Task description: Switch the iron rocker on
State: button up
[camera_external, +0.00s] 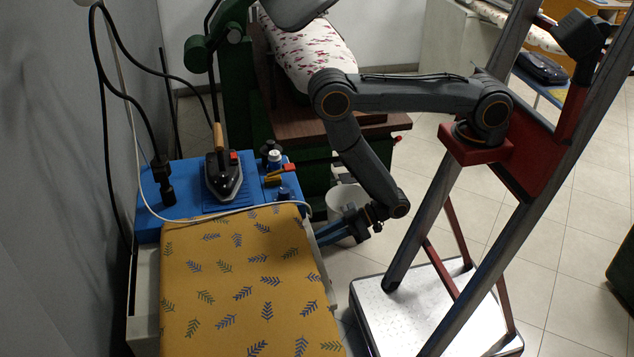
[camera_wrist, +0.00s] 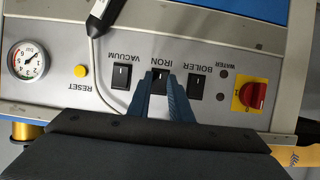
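In the wrist view the iron rocker (camera_wrist: 159,82) is a black switch in the panel's row, under the upside-down label IRON. My gripper (camera_wrist: 160,76) has blue fingers pointing at this rocker, one tip on each side of it in the picture. A narrow gap shows between the tips, with part of the rocker visible in it. The fingers hide the rest, so its setting and any contact are unclear. In the external view my gripper (camera_external: 328,234) is low beside the ironing station's right side; the panel face is hidden there.
The vacuum rocker (camera_wrist: 121,77) and boiler rocker (camera_wrist: 195,82) flank the iron rocker closely. A red rotary knob (camera_wrist: 253,95), yellow reset button (camera_wrist: 81,71) and pressure gauge (camera_wrist: 29,60) share the panel. A hand iron (camera_external: 223,175) stands on the blue top; a white bin (camera_external: 345,205) stands behind my gripper.

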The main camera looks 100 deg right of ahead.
grip_shut()
jog(key=t+p, duration=0.1)
jog(key=p, duration=0.2)
jog(key=shift+w+f+t, duration=0.1)
jog(key=shift+t, duration=0.3)
jog(key=shift+w+p, duration=0.1)
jog(key=shift+p, duration=0.85)
jog(key=t+p, duration=0.1)
jog(key=p, duration=0.4)
jog(key=shift+f+p, duration=0.2)
jog(key=shift+p, duration=0.2)
jog(key=shift+s+f, duration=0.1)
jog(key=shift+s, duration=0.15)
jog(key=o, duration=0.7)
grip_release()
